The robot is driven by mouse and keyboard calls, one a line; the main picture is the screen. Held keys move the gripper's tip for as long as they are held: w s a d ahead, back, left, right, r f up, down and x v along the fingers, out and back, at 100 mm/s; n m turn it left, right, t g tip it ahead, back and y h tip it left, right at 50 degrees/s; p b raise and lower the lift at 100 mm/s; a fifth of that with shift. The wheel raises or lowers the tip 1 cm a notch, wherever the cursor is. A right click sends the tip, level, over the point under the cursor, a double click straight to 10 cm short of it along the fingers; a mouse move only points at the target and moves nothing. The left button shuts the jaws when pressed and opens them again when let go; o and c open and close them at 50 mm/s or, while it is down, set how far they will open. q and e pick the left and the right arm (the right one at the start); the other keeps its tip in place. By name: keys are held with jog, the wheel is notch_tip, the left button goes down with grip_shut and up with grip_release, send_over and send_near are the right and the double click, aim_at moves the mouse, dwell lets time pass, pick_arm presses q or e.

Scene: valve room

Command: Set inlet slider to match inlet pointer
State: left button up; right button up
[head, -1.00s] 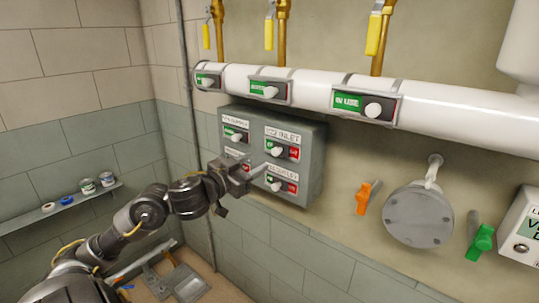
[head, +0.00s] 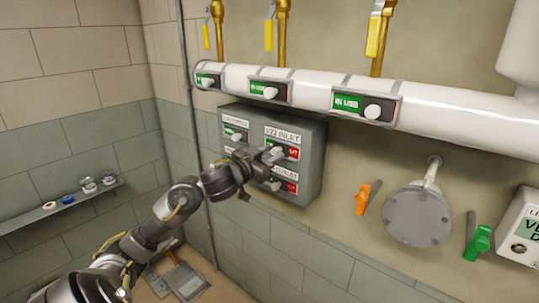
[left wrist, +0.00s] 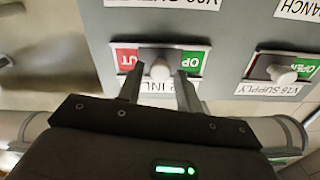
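The grey valve panel (head: 314,165) on the wall carries several labelled sliders. The upper right one, under the label V22 INLET (head: 283,135), is the inlet slider; it shows green at one side and red (head: 293,153) at the other. My left gripper (head: 270,157) reaches it and hides part of it. In the left wrist view, upside down, the white inlet knob (left wrist: 160,70) stands between red (left wrist: 127,58) and green (left wrist: 191,62). My gripper's fingers (left wrist: 158,88) are apart, one to each side below the knob; contact is unclear. I cannot identify the inlet pointer. My right gripper is out of view.
A supply slider (left wrist: 284,74) is beside the inlet one in the wrist view. A white pipe (head: 450,130) with "IN USE" sliders (head: 372,111) runs above the panel. An orange handle (head: 363,199) and a round grey cover (head: 418,216) are to the right.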

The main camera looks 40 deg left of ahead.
pick_arm(q)
grip_shut()
jog(key=shift+d+p, duration=0.55)
jog(key=shift+d, duration=1.15)
jog(key=shift+o, duration=1.5)
grip_release()
jog(key=shift+d, duration=0.1)
